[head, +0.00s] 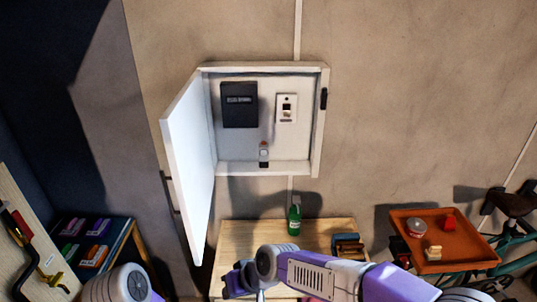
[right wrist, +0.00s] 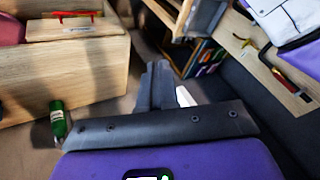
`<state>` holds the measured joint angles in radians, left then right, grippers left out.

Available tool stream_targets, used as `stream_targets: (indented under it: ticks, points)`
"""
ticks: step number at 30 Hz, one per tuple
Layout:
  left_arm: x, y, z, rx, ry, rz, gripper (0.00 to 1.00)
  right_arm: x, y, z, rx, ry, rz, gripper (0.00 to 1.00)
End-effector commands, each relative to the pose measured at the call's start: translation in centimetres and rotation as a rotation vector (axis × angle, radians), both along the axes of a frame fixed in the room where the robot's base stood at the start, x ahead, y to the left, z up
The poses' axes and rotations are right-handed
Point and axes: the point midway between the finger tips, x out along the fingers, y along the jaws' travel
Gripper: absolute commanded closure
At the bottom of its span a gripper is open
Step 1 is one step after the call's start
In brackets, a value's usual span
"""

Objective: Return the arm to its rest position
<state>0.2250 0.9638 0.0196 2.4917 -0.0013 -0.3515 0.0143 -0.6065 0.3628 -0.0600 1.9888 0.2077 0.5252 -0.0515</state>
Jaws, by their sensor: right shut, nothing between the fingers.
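My right arm reaches across the bottom of the head view from the right, above the small wooden table. Its dark gripper (head: 238,282) is at the table's front left in that picture. In the right wrist view the fingers of my right gripper (right wrist: 160,88) are together with nothing between them. Of my left arm, only a purple and grey link shows at the bottom left of the head view; its gripper is out of the picture.
A white wall cabinet (head: 267,171) hangs with its door (head: 190,165) open to the left. A green bottle (head: 294,220) stands on the wooden table (head: 240,235). An orange tray (head: 408,240) with small items is at the right. A shelf with boxes (head: 92,243) and a tool board (head: 38,235) are at the left.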

Motion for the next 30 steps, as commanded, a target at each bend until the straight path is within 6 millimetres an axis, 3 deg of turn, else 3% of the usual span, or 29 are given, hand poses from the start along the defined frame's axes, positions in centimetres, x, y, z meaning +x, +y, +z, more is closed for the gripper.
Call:
stream_targets:
  ticks: [1, 5, 8, 12, 17, 21, 25, 30]
  points:
    - [0.1, 0.0, -0.6, 0.000, -0.002, 0.001, 0.57, 0.4, -0.8, -2.2, -0.014, 0.018, -0.023, 1.00]
    - [0.1, 0.0, -1.5, 0.000, -0.002, 0.001, 0.57, 1.2, -2.6, -6.7, -0.041, 0.046, -0.077, 1.00]
    - [0.0, 0.0, -2.3, 0.000, -0.001, 0.000, 0.57, 1.6, -4.6, -11.3, -0.064, 0.077, -0.129, 1.00]
    - [0.0, 0.0, -4.2, 0.000, 0.000, 0.000, 0.57, 1.0, -8.6, -20.0, -0.106, 0.145, -0.225, 1.00]
    - [0.1, 0.0, -6.6, 0.000, -0.001, 0.000, 0.57, -2.4, -13.6, -30.8, -0.142, 0.247, -0.345, 1.00]
    - [0.1, 0.0, -8.6, 0.000, -0.001, 0.000, 0.57, -7.1, -16.7, -38.3, -0.146, 0.338, -0.439, 1.00]
    - [0.1, 0.0, -9.9, 0.000, -0.001, 0.000, 0.57, -10.9, -18.1, -42.4, -0.134, 0.400, -0.508, 1.00]
    - [0.1, 0.0, -10.4, 0.000, -0.001, 0.000, 0.57, -13.1, -18.6, -44.0, -0.119, 0.431, -0.546, 1.00]
